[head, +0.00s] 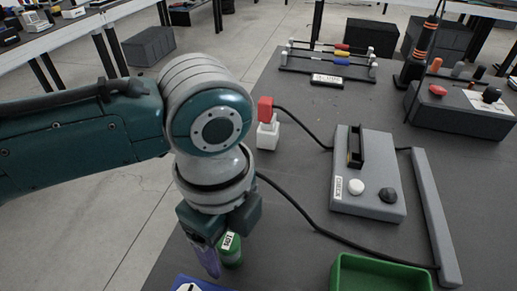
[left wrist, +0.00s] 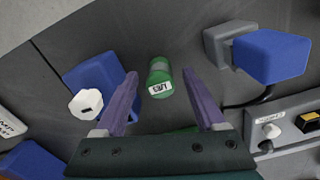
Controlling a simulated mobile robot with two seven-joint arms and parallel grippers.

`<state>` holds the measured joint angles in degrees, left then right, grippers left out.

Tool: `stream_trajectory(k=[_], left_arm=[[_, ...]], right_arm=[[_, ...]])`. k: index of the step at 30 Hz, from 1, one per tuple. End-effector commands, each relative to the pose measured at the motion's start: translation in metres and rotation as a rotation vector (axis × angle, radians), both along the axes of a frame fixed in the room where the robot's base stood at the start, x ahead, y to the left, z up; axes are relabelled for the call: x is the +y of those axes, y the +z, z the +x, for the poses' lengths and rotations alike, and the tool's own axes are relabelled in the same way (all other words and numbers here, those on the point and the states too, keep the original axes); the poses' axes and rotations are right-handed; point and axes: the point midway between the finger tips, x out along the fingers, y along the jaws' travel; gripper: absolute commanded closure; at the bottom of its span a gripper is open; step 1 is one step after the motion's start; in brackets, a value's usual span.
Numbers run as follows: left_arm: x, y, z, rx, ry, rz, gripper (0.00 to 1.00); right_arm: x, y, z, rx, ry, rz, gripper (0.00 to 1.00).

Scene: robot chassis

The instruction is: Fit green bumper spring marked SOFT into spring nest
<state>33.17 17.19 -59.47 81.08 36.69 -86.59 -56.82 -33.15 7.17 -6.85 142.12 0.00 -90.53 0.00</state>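The green bumper spring (left wrist: 160,78) is a short green cylinder with a white label whose small print I cannot read surely. It lies between the tips of my left gripper's (left wrist: 160,92) purple fingers, with gaps on both sides. The fingers are spread, so the gripper is open. In the head view the spring (head: 231,252) shows just beside the purple finger of my left gripper (head: 218,262), at the table's near left. I cannot pick out the spring nest surely. My right gripper is not in view.
A blue block (left wrist: 91,76) with a white nut-like piece stands close to the left finger. Another blue block (left wrist: 272,56) is at upper right. A green tray (head: 350,279), a grey check box (head: 366,190) and a black cable (head: 300,213) lie to the right.

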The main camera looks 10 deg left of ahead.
Motion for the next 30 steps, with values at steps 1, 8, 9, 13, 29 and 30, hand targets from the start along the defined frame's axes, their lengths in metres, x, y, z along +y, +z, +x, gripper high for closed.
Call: stream_trajectory(k=[1, 8, 9, 13, 29, 30], left_arm=[[0.0000, 0.0001, 0.0000, 0.000, 0.000, 0.000, 0.35], [0.0001, 0.0002, 0.0000, 0.000, 0.000, 0.000, 0.61], [0.0001, 0.0002, -0.0001, 0.000, 0.000, 0.000, 0.66], [0.0002, 0.0003, 0.0001, 0.000, 0.001, 0.000, 0.80], [0.0001, 0.0005, 0.0001, 0.000, 0.000, 0.000, 1.00], [0.0001, 0.0011, 0.0001, 0.000, 0.000, 0.000, 1.00]], right_arm=[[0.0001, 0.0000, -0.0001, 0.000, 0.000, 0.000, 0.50], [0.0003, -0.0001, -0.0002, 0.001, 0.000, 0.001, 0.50], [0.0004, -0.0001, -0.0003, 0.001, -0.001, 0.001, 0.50], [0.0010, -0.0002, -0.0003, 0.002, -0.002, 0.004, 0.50], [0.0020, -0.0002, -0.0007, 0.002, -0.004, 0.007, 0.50], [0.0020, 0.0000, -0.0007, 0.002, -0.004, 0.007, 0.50]])
